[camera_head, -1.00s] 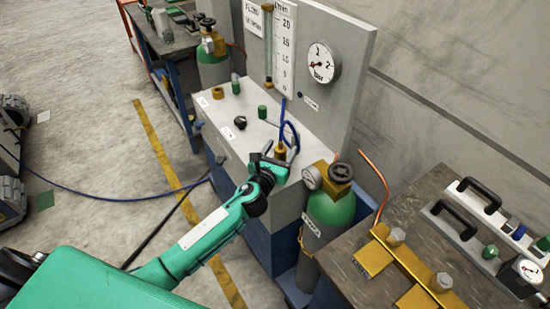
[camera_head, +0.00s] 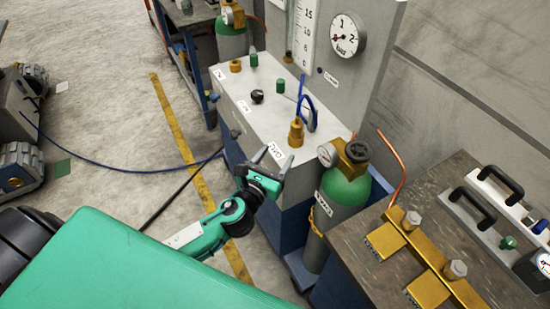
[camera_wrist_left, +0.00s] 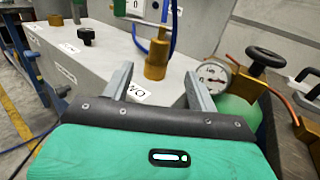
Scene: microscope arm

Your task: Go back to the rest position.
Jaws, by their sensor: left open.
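My left gripper (camera_head: 275,157) is open and empty, just in front of the front edge of the grey bench panel (camera_head: 258,115). Its two fingers stand apart in the left wrist view (camera_wrist_left: 159,76), pointing at the panel. A brass fitting (camera_head: 296,132) with a blue hose (camera_head: 310,102) stands on the panel's top beyond the fingers. The fitting also shows beyond the finger gap in the left wrist view (camera_wrist_left: 156,60). The fingers look clear of it. My right gripper is not in view.
A green gas cylinder (camera_head: 341,197) with a gauge (camera_head: 327,155) stands right of my left gripper. A brown worktable (camera_head: 365,234) with brass blocks is at the lower right. Blue (camera_head: 150,171) and black hoses cross the floor at left. Floor beside the yellow line (camera_head: 180,140) is mostly open.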

